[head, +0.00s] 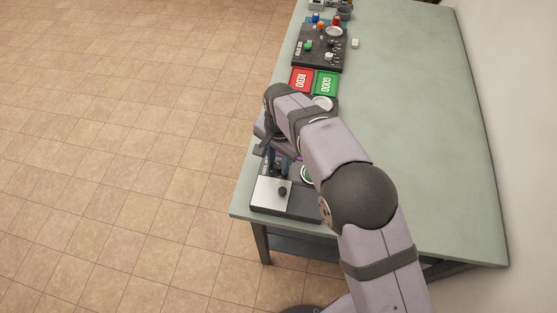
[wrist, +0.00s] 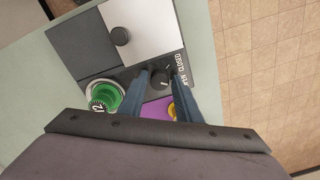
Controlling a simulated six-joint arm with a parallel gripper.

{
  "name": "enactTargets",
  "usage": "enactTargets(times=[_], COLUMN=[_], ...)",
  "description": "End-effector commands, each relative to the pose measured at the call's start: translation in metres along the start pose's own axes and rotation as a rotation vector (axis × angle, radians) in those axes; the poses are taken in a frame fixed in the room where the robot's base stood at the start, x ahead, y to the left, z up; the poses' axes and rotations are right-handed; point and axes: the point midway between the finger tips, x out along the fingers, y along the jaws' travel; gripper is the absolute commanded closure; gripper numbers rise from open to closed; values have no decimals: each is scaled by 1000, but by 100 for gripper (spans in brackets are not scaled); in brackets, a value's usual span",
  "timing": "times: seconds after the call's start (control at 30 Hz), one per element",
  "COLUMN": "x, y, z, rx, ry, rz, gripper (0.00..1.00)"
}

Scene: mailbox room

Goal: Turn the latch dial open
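The latch dial (wrist: 159,81) is a small round black knob with a light pointer mark, on a dark panel beside white lettering in which "CLOSED" reads. In the wrist view it shows between the two blue-grey fingers of my gripper (wrist: 160,73). The fingers stand apart, one on each side of the dial, with small visible gaps; I cannot tell how close the tips are to the panel.
A pale plate (wrist: 146,25) with a black knob (wrist: 120,36) lies beyond the dial. A green round knob (wrist: 104,92) and a purple patch (wrist: 156,109) sit close to the fingers. Red (head: 300,80) and green (head: 326,83) signs lie farther along the table. The table's right side is clear.

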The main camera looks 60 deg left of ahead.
Motion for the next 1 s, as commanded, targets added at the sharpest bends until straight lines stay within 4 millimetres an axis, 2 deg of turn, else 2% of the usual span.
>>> enactTargets(times=[0.23,0.7,1.0], x=[-9,-66,-74], y=[0,0,0], z=[0,0,0], rx=[-1,0,0], ry=[1,2,0], rz=[-1,-3,0], gripper=[69,69,69])
